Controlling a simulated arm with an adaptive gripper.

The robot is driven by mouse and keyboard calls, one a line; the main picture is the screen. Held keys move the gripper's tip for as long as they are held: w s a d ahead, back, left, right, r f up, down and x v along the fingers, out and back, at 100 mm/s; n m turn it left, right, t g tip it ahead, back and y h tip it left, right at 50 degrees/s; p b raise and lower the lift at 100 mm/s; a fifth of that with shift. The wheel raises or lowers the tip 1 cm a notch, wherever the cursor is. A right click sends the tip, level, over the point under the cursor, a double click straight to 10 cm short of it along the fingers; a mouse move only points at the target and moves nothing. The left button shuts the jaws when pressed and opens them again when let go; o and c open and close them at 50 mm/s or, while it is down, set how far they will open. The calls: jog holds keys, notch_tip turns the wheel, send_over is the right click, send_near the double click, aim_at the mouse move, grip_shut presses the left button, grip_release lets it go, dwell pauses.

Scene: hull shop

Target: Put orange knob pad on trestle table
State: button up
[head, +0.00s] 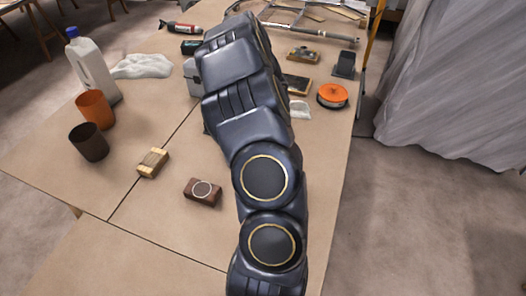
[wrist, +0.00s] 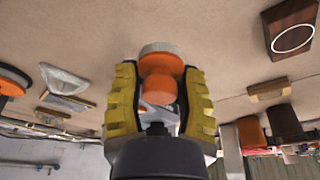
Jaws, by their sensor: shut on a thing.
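The orange knob pad (wrist: 160,62) shows in the wrist view, with a round orange knob and a wider disc with a pale face beyond it. My gripper (wrist: 160,88) has its yellow-padded fingers shut on the knob, one on each side. The trestle table (head: 150,215) has a wide tan top. The table top also fills the upper wrist view (wrist: 222,45), beyond the pad. I cannot tell whether the pad touches it. In the head view my arm hides the gripper and the pad.
A wooden block with a white ring (head: 202,191), a pale-wood brush (head: 153,162), dark cup (head: 89,142), orange cup (head: 96,109) and white jug (head: 92,68) stand left of my arm. A round orange disc (head: 332,95) lies right. The front table area is bare.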

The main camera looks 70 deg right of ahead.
jog(key=d+f, duration=0.1)
jog(key=f, duration=0.1)
jog(key=w+d+f, duration=0.1)
jog(key=d+f, duration=0.2)
jog(key=f, duration=0.1)
jog(key=shift+w+d, duration=0.3)
jog(key=shift+d, duration=0.05)
jog(key=shift+d+f, duration=0.1)
jog(key=shift+f, duration=1.45)
jog(key=o, duration=0.9)
jog(key=shift+f, duration=0.1)
jog(key=shift+o, duration=0.2)
jog(key=v, duration=1.2)
jog(key=shift+w, duration=0.1)
